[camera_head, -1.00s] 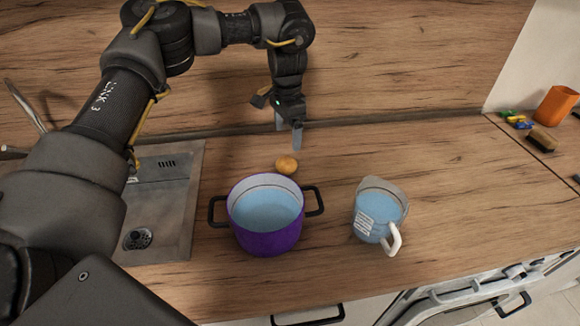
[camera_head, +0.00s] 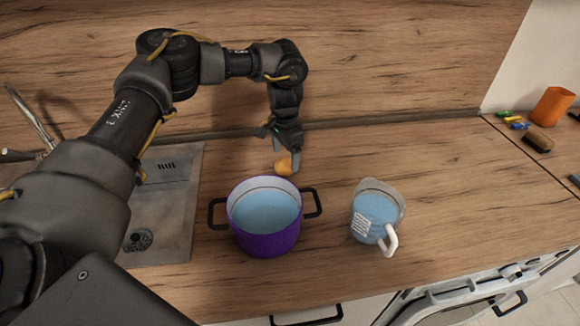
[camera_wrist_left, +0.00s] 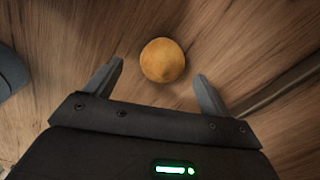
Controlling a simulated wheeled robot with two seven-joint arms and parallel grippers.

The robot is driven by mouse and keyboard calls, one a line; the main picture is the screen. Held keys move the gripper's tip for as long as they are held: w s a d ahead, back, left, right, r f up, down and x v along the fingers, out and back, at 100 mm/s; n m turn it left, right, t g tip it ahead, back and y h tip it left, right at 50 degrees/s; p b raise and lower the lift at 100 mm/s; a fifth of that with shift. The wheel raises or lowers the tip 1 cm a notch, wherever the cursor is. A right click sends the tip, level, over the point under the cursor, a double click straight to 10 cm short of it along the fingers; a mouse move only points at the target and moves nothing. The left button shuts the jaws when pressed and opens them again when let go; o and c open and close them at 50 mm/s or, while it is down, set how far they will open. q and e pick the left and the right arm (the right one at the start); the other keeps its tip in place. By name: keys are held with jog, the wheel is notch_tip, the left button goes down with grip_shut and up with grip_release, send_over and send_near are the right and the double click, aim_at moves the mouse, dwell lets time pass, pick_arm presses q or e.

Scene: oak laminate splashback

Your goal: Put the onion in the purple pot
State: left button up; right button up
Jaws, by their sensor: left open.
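The onion (camera_head: 283,166) is a small round orange-brown thing on the wooden counter, just behind the purple pot. My left gripper (camera_head: 287,163) has come down at the onion, with a finger to its right. In the left wrist view the onion (camera_wrist_left: 162,60) lies in front of the open fingers, roughly centred between them, with room on both sides. The purple pot (camera_head: 268,243) stands upright in front, with two black handles and a light blue inside that looks empty. My right gripper is not in view.
A clear measuring jug (camera_head: 377,212) with a white handle stands right of the pot. A metal sink (camera_head: 170,205) is at the left. An orange cup (camera_head: 553,106) and a brush (camera_head: 538,141) are at the far right. The counter between jug and brush is clear.

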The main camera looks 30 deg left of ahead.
aim_at(285, 161)
pick_arm(q)
jog(key=f, duration=0.3)
jog(key=shift+w+a+f+p, duration=0.1)
jog(key=shift+a+f+p, duration=0.1)
jog(key=shift+f+p, duration=0.15)
jog(key=shift+r, duration=0.1)
jog(key=c, duration=1.2)
jog(key=shift+r+b, duration=0.4)
jog(key=shift+r, duration=0.05)
jog(key=s+d+r+b, duration=0.2)
jog(key=s+d+r, duration=0.1)
jog(key=s+r, duration=0.3)
jog(key=s+d+r+b, duration=0.2)
jog(key=s+d+r, duration=0.2)
jog(key=s+r, duration=0.25)
jog(key=s+f+m, duration=0.1)
jog(key=s+m, duration=0.1)
jog(key=m, duration=0.4)
jog(key=s+m, duration=0.3)
jog(key=m, duration=0.3)
jog(key=s+a+f+m+b, duration=0.1)
jog(key=s+m, duration=0.1)
jog(key=m, duration=0.3)
jog(key=shift+s+f+m, duration=0.25)
jog(key=shift+f+m, duration=0.05)
jog(key=shift+m, duration=0.1)
